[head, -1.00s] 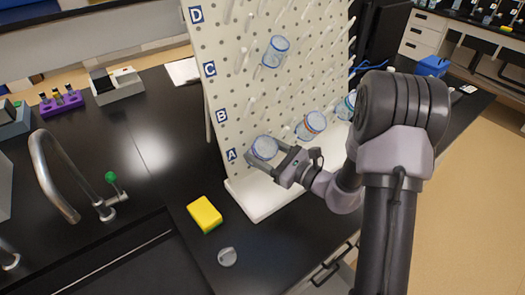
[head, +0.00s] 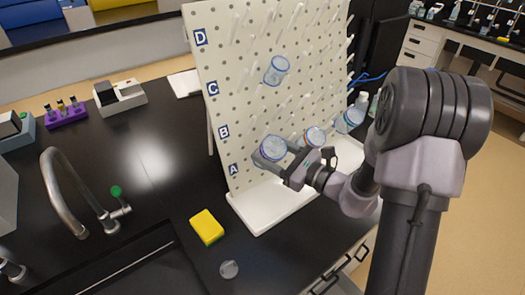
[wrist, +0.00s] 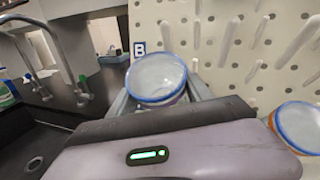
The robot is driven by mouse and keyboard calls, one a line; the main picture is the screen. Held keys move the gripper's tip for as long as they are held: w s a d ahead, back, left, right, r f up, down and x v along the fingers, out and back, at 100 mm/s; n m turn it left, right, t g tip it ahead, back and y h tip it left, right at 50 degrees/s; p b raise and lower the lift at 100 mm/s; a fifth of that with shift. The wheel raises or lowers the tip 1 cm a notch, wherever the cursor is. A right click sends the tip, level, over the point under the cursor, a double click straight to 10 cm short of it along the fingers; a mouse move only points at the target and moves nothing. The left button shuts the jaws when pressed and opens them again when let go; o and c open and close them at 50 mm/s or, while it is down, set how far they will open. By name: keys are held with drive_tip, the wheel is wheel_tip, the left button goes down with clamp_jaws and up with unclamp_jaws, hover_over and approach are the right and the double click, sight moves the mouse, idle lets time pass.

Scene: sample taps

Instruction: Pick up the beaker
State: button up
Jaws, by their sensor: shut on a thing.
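A clear glass beaker with a blue rim (head: 271,149) is at the lower left of the drying pegboard, near the letters A and B. My gripper (head: 277,154) is shut on this beaker. In the wrist view the beaker (wrist: 157,78) sits between the fingers, its round blue-rimmed end facing the camera. The pegboard (head: 222,125) stands behind it. Whether the beaker still touches a peg is hidden.
Other glassware hangs on the pegboard: one piece above (head: 277,70), one with an orange band (head: 313,138) close to my gripper's right, and one farther right (head: 349,119). A yellow sponge (head: 207,227) lies in front. A curved tap (head: 60,185) stands left.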

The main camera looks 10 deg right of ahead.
drive_tip(key=p+v, duration=0.1)
drive_tip(key=v, duration=1.4)
drive_tip(key=shift+s+d, duration=0.2)
drive_tip(key=shift+d, duration=0.1)
drive_tip(key=o, duration=0.5)
drive_tip(key=c, duration=0.5)
drive_tip(key=shift+s+d+r+p, duration=0.75)
drive_tip(key=shift+s+r+p, duration=1.1)
drive_tip(key=shift+r+p, duration=2)
drive_tip(key=s+d+r, duration=0.1)
drive_tip(key=s+d, duration=0.2)
drive_tip(key=s, duration=0.6)
drive_tip(key=shift+d+r+p, duration=0.35)
drive_tip(key=shift+d+r, duration=0.05)
